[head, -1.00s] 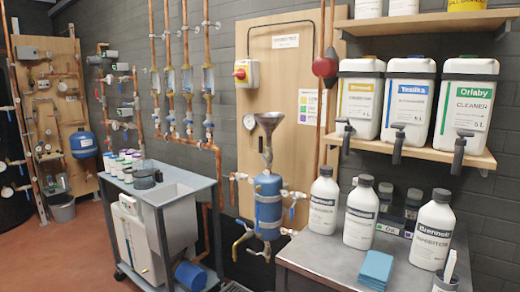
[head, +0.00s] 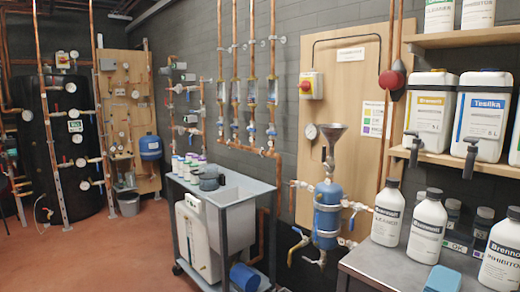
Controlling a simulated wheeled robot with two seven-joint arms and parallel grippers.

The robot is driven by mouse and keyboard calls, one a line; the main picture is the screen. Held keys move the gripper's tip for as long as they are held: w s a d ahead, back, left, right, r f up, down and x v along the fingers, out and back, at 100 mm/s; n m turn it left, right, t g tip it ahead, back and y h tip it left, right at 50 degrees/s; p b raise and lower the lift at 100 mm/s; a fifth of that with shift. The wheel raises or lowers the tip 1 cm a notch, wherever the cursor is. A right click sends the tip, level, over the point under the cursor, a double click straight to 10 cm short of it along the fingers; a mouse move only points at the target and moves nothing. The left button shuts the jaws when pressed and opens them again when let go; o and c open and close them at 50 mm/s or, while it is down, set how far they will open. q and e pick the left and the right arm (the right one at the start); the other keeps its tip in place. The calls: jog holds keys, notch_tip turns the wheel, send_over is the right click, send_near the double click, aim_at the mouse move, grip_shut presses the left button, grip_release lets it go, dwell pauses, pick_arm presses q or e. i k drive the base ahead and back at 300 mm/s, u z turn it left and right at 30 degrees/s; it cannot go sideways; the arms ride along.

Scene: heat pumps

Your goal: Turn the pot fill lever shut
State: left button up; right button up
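A blue dosing pot (head: 327,212) hangs upright in front of the wooden wall board. A grey funnel (head: 333,132) stands above it on a short neck (head: 329,165), where a fill valve is too small to make out clearly. I cannot tell how its lever points. A yellow-handled valve (head: 298,245) sits low at the pot's left. Another valve (head: 354,212) with a blue lever is at its right. Neither of my grippers is in view.
A grey sink trolley (head: 222,190) with several small tubs stands left of the pot. A metal bench (head: 390,268) with white bottles (head: 427,228) and a blue cloth (head: 443,279) is at the right. Shelved canisters (head: 430,110) hang above it. Red floor (head: 110,255) is open at the left.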

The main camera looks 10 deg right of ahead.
aim_at(323, 155)
jog(key=u, duration=0.55)
jog(key=i, duration=1.55)
jog(key=z, duration=0.65)
jog(key=i, duration=1.05)
jog(key=z, duration=0.7)
